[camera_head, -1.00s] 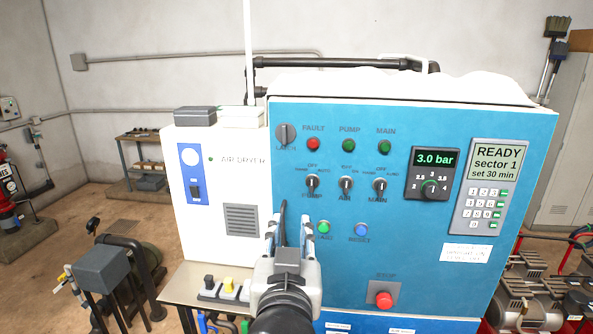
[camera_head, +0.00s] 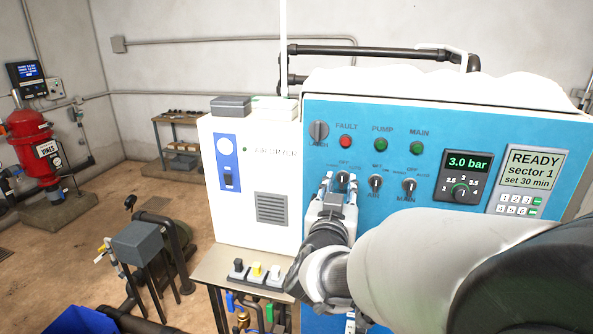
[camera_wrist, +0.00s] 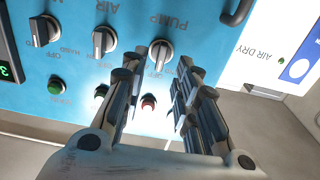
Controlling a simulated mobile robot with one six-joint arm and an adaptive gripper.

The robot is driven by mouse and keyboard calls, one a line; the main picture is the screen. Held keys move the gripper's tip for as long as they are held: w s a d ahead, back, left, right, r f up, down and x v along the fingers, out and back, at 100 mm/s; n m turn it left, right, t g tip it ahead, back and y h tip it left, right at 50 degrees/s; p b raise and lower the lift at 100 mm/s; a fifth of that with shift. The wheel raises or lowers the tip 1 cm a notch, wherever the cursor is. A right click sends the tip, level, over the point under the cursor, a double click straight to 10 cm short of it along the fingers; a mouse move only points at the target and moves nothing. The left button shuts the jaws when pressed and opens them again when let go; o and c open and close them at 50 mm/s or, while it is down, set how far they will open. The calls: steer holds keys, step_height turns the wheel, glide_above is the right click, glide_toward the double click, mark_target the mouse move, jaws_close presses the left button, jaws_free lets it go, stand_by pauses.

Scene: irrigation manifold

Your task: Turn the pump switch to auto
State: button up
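The pump switch (camera_head: 342,180) is the leftmost of three black selector knobs in a row on the blue panel. It also shows in the wrist view (camera_wrist: 161,54), upside down, with its bar near upright and PUMP lettered beside it. Its pointer looks to be near OFF, though its scale is partly hidden. My gripper (camera_head: 335,192) is in front of the panel at this knob. In the wrist view my gripper (camera_wrist: 160,62) is open, with one finger on each side of the knob in the picture. I cannot tell whether the fingers touch it.
The air switch (camera_head: 376,182) and main switch (camera_head: 409,185) stand close to the right. A red fault lamp (camera_head: 345,142) sits just above the pump switch. A white air dryer (camera_head: 262,180) adjoins the panel on the left. A dial (camera_head: 460,191) is farther right.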

mark_target(342, 179)
steer(key=shift+x, duration=1.85)
steer(key=shift+c, duration=0.4)
jaws_close()
